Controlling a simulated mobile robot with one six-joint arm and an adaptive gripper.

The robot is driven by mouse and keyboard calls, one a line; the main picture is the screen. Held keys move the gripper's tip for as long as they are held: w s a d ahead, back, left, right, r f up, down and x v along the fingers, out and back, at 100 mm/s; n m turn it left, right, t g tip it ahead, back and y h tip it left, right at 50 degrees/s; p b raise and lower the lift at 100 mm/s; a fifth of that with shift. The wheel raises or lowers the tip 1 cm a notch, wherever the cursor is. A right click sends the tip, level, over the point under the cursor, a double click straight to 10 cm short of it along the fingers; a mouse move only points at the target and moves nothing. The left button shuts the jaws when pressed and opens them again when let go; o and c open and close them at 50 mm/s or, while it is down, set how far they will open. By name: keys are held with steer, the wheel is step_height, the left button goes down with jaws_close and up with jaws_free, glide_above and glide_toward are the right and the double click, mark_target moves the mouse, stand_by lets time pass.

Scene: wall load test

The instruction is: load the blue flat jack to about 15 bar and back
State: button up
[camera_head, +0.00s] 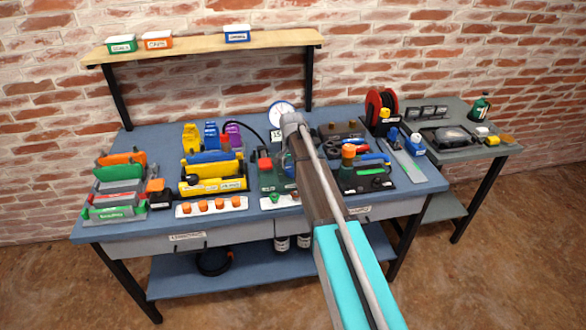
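A blue flat piece (208,157), which may be the blue flat jack, sits in a yellow labelled holder (212,186) on the bench. Small blue upright pieces (211,137) stand behind it; I cannot tell which blue part is the jack. A round white dial gauge (281,112) stands at the back of the bench, its needle too small to read. A red-topped dark device (264,160) is left of my arm, near a black hose. My arm reaches over the bench middle and hides what is beneath it. My gripper's fingers do not show.
A rack with orange, grey and green slabs (118,185) fills the left. A tool tray (366,178) and a red hose reel (381,107) are right of my arm. A shelf (200,47) above holds three small boxes. A side table (478,150) stands at right.

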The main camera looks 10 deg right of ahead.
steer(key=shift+d, duration=0.15)
steer(key=c, duration=0.3)
steer(key=shift+n, duration=0.4)
steer(key=n, duration=0.2)
steer(key=shift+n, duration=0.3)
steer(key=n, duration=0.4)
steer(key=shift+n, duration=0.3)
steer(key=n, duration=0.9)
steer(key=shift+n, duration=0.3)
